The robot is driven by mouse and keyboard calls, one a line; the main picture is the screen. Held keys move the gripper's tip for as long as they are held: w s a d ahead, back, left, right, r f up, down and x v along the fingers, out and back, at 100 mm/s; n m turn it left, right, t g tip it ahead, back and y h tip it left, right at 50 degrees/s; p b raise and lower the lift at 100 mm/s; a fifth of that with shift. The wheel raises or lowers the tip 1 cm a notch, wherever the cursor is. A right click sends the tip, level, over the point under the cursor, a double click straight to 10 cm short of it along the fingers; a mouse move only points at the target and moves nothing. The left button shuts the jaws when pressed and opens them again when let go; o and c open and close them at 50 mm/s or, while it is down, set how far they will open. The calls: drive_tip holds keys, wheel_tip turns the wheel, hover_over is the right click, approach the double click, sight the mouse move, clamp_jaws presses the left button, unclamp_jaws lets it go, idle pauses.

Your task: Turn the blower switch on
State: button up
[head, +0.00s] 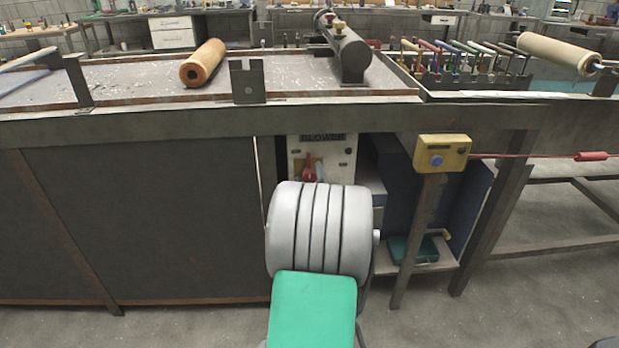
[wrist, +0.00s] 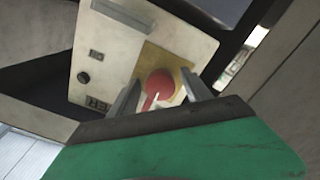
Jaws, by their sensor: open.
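The blower switch box (head: 337,148) is a pale panel under the bench with a label reading BLOWER. Its red switch (head: 309,166) sits at the lower left of the panel, partly hidden behind my arm. In the wrist view the panel (wrist: 115,50) is tilted, and the red switch (wrist: 157,84) lies on a yellowish plate. My gripper (wrist: 161,78) is open, with one finger on each side of the red switch. Whether a finger touches it I cannot tell. In the head view my arm hides most of the gripper.
A yellow box with a blue button (head: 442,154) is mounted on a post right of the panel, with a red cable running right. The bench edge (head: 200,122) overhangs the panel. A shelf with a teal case (head: 412,250) stands lower right. Open floor lies in front.

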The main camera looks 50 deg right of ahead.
clamp_jaws()
idle(0.4)
drive_tip(key=shift+m, duration=0.4)
drive_tip(key=m+b, duration=0.1)
drive_tip(key=m, duration=0.2)
drive_tip(key=shift+m, duration=0.3)
drive_tip(key=m+b, duration=0.1)
drive_tip(key=m, duration=0.3)
drive_tip(key=shift+m, duration=0.3)
drive_tip(key=m, duration=0.4)
drive_tip(key=shift+m+p, duration=0.55)
drive_tip(key=shift+m, duration=1.95)
